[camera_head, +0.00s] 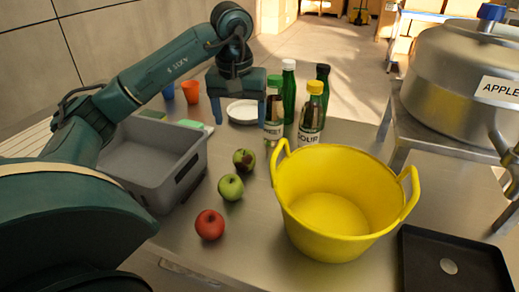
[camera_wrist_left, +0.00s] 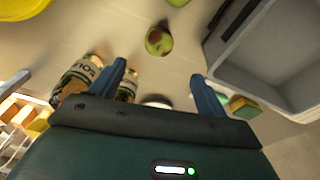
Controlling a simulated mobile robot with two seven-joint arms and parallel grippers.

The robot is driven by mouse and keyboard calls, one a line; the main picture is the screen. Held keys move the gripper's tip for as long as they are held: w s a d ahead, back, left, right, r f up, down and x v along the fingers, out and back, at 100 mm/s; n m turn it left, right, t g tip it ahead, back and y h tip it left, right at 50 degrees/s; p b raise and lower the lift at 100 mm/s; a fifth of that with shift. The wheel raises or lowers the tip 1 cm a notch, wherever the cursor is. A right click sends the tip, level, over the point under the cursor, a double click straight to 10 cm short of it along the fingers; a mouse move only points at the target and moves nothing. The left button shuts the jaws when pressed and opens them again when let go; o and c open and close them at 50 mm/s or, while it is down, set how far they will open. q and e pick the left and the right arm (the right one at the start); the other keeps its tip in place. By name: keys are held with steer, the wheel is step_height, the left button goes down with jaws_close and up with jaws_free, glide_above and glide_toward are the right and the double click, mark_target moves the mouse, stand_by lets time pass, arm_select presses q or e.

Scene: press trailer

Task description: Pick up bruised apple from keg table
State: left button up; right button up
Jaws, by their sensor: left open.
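The bruised apple (camera_head: 244,159) is green with a dark brown patch. It sits on the metal keg table (camera_head: 262,232) behind a plain green apple (camera_head: 230,187) and a red apple (camera_head: 210,224). In the left wrist view the bruised apple (camera_wrist_left: 158,40) lies beyond the fingertips, roughly centred between them. My left gripper (camera_head: 239,112) is open and empty, above the far part of the table, behind the bruised apple and apart from it. Its two blue fingers (camera_wrist_left: 158,72) also show in the wrist view. My right gripper is not in view.
A grey crate (camera_head: 198,150) stands left of the apples and a yellow tub (camera_head: 335,238) right. Several bottles (camera_head: 312,110) stand close to the gripper's right. A white plate (camera_head: 242,112) lies behind; orange (camera_head: 190,92) and blue cups stand back left. A black tray (camera_head: 455,268) lies front right.

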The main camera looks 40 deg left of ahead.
mark_target(243, 153)
arm_select(q)
steer(key=f, duration=0.7)
steer(key=shift+w+a, duration=0.1)
steer(key=shift+a, duration=0.1)
steer(key=shift+w+f, duration=0.15)
steer(key=shift+f, duration=0.8)
steer(key=shift+w+f, duration=0.2)
steer(key=shift+f, duration=0.8)
steer(key=shift+w+f, duration=0.15)
steer(key=shift+f, duration=0.8)
steer(key=shift+c, duration=0.2)
